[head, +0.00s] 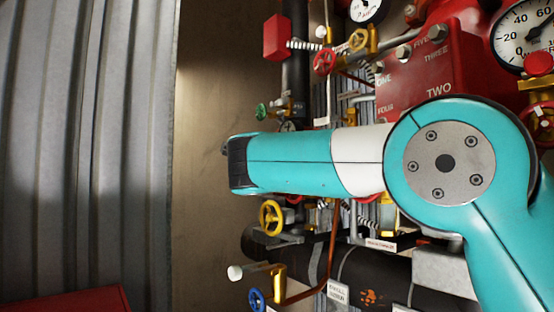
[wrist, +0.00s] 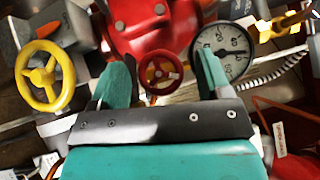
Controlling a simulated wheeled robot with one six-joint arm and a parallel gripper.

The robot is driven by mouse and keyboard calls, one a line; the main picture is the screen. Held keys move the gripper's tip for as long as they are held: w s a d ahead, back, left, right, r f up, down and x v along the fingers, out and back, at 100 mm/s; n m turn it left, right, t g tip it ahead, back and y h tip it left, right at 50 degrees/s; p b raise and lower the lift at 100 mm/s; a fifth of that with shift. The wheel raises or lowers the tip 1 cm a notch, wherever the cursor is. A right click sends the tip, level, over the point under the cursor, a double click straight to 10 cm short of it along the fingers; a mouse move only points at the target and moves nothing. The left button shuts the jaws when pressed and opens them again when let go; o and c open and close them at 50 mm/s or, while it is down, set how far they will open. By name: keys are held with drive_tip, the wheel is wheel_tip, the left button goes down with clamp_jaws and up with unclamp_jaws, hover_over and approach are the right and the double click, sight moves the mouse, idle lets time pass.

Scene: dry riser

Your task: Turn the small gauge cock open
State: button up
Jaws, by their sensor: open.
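My gripper (wrist: 162,75) shows in the wrist view with its two teal fingers apart and nothing held. A small red handwheel (wrist: 161,72) shows between the fingers, in front of a red valve body (wrist: 145,25). A round white gauge (wrist: 222,46) sits just right of it, partly behind the right finger. I cannot tell for certain which fitting is the small gauge cock. Whether the fingers touch the red wheel is also unclear. In the head view my arm hides part of the pipework, and my fingers are not visible there.
In the wrist view a yellow handwheel (wrist: 43,77) is at left and a coiled spring (wrist: 272,76) at right. In the head view, a yellow wheel (head: 271,217), blue wheel (head: 257,299) and green wheel (head: 262,112) crowd near my arm. A corrugated wall (head: 85,140) stands left.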

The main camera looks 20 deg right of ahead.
drive_tip(key=c, duration=0.9)
drive_tip(key=shift+r+n+g+y+p, duration=0.25)
drive_tip(key=shift+n+g+y+p, duration=0.35)
drive_tip(key=shift+n+g, duration=0.4)
drive_tip(key=n+p, duration=0.1)
drive_tip(key=g+p, duration=0.1)
drive_tip(key=shift+r+n+g+p, duration=0.2)
drive_tip(key=shift+n+g+p, duration=0.1)
drive_tip(key=shift+n+p, duration=0.1)
drive_tip(key=n+g+p, duration=0.1)
drive_tip(key=p, duration=0.2)
drive_tip(key=shift+g+p, duration=0.35)
drive_tip(key=shift+g, duration=0.05)
drive_tip(key=shift+f+n+g+p, duration=0.15)
drive_tip(key=shift+n+g+p, duration=0.25)
drive_tip(key=shift+n+p, duration=0.15)
drive_tip(key=shift+f, duration=0.1)
